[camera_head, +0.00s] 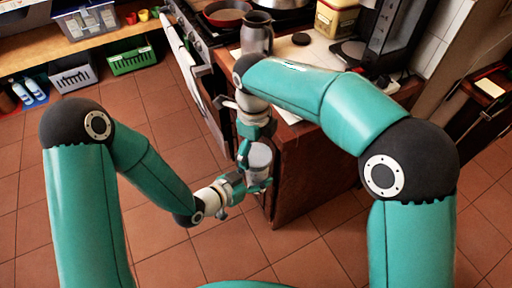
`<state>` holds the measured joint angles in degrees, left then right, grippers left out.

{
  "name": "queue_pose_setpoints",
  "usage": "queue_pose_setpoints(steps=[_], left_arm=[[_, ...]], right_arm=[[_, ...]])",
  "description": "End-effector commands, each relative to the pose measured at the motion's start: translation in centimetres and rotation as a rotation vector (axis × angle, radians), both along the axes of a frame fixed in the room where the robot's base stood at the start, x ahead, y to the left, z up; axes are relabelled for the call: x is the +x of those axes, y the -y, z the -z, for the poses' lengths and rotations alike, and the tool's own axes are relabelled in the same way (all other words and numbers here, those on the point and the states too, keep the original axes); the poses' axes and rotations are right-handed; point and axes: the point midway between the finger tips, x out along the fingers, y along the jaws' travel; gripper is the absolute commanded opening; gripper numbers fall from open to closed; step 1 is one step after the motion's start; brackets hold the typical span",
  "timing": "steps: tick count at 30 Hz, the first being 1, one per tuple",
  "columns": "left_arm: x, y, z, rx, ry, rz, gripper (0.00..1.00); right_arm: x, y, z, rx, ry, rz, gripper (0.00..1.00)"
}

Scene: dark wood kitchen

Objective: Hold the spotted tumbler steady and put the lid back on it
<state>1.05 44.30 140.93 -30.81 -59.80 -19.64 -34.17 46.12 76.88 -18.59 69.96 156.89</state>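A pale grey cylinder (259,158), seemingly the tumbler, is in the air in front of the counter's end, between my two grippers. I cannot make out spots on it. My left gripper (257,184) is at its lower part, with fingers that seem closed around it. My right gripper (246,156) points down close to its upper left side. Whether its fingers are open or shut, and whether they touch the cylinder, is unclear. A dark round disc (301,39), perhaps a lid, lies on the counter behind.
The wooden counter (292,175) stands just behind and right of the grippers. On it are a grey jug (257,33), a yellow canister (336,17) and a black appliance (397,40). A stove with a red pan (227,13) is beyond. Tiled floor lies left.

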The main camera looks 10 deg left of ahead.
Motion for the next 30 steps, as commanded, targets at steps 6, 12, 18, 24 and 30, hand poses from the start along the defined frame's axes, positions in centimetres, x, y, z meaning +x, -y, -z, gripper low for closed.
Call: queue_pose_setpoints(steps=[6,12,18,24,30], left_arm=[[0.2,-0.1,-0.2,-0.002,0.005,-0.005,0.0],[0.3,-0.1,-0.2,-0.003,0.005,-0.006,0.0],[0.3,-0.1,-0.2,-0.003,0.006,-0.007,0.0],[0.3,-0.1,-0.2,-0.003,0.006,-0.007,0.0],[0.3,-0.1,-0.2,-0.003,0.006,-0.007,0.0]], right_arm=[[-0.1,0.0,-0.1,-0.002,-0.004,-0.002,1.0],[-0.1,-0.1,-2.1,-0.001,-0.003,-0.003,1.0],[-0.2,-0.2,-4.1,-0.002,-0.006,-0.003,1.0],[-0.2,-0.1,-4.4,-0.003,-0.008,-0.003,1.0],[-0.2,-0.1,-4.4,-0.003,-0.008,-0.008,1.0]])
